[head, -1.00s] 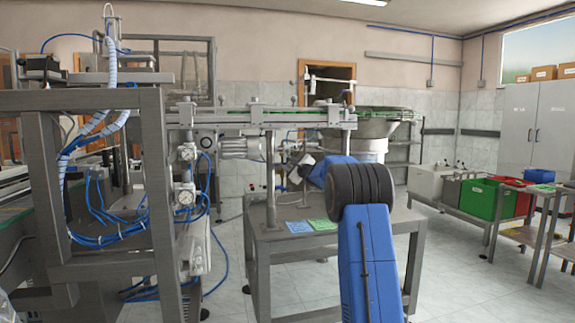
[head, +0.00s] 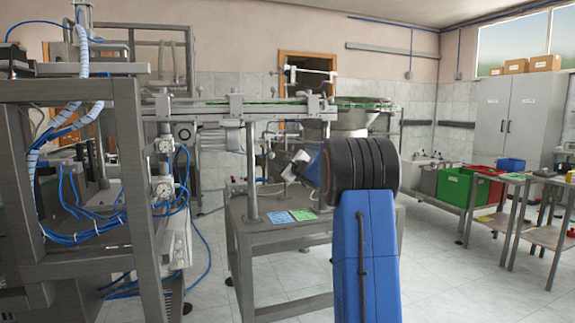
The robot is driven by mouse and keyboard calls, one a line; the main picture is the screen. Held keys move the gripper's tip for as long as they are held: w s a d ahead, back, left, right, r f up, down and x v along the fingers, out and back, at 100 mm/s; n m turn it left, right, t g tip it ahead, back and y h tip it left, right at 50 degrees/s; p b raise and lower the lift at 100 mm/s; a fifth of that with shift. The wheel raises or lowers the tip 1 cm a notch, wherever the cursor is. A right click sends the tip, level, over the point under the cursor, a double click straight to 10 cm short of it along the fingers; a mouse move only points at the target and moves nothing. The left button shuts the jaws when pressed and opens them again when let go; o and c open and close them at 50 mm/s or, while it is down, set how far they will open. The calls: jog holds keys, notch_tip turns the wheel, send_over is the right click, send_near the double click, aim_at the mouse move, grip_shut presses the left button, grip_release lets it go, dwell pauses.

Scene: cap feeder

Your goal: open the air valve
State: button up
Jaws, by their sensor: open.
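Two round pressure gauges sit on the machine's front post, an upper gauge (head: 165,145) and a lower gauge (head: 164,189), with valve fittings and blue air hoses around them at left of centre. Which fitting is the air valve is too small to tell. My blue arm with its black joint stands right of centre. My gripper (head: 291,168) shows small and partly hidden behind that joint, above the grey table. It is open, to the right of the gauges and apart from them; I see nothing held in it.
The grey steel table (head: 262,238) bears a blue card (head: 279,217) and a green card (head: 303,214). A conveyor rail (head: 270,110) runs above it. The machine frame (head: 135,200) stands at left. A green bin (head: 453,190) is at right. Floor is clear in front right.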

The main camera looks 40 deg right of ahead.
jog(key=s, duration=0.7)
jog(key=shift+s+a+f, duration=0.15)
jog(key=shift+f, duration=0.1)
jog(key=shift+c, duration=0.3)
